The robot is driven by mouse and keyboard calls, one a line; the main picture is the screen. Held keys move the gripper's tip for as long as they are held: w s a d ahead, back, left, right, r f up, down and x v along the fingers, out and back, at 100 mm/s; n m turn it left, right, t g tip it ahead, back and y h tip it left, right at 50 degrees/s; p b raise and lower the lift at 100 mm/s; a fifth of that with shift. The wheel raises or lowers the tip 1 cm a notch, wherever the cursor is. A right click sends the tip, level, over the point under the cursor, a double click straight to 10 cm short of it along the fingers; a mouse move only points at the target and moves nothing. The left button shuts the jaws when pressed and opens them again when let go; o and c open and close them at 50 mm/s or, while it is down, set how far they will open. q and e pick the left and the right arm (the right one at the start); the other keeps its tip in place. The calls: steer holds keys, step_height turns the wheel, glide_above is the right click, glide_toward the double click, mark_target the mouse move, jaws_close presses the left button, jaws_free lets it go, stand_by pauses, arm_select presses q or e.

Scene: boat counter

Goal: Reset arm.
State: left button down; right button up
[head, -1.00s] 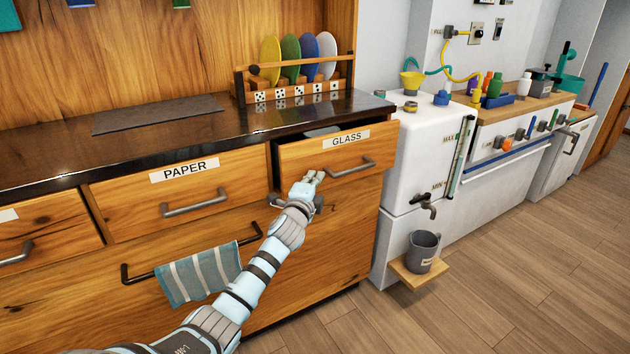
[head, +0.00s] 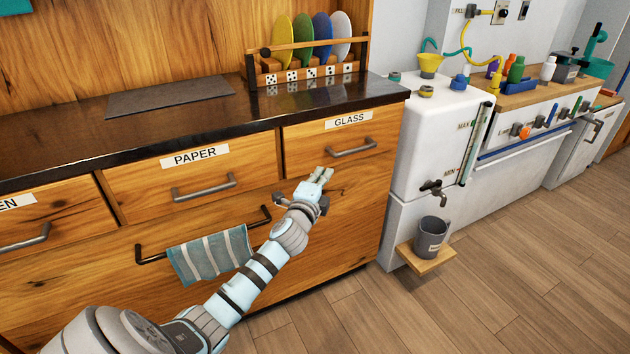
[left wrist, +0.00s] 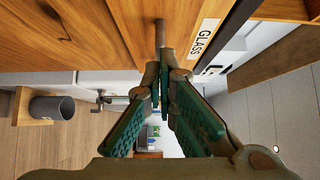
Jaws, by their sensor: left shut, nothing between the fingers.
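My left gripper (head: 319,179) is in front of the cabinet, just below and left of the GLASS drawer's handle, and it is shut and empty. In the left wrist view its two green-padded fingers (left wrist: 162,82) meet at the tips. The GLASS drawer (head: 342,141) looks flush with the cabinet front. Its grey handle (head: 352,148) is free, and it also shows beyond the fingertips in the left wrist view (left wrist: 160,35). My right gripper is not in view.
The PAPER drawer (head: 195,180) is closed. A striped towel (head: 210,256) hangs on the rail below it. A white tank (head: 440,135) stands right of the cabinet, with a grey mug (head: 431,235) on a small wooden shelf (head: 425,259). The floor in front is clear.

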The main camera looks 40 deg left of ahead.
arm_select(q)
steer(key=v, duration=0.5)
steer(key=shift+s+d+p, duration=0.1)
steer(key=shift+p, duration=0.2)
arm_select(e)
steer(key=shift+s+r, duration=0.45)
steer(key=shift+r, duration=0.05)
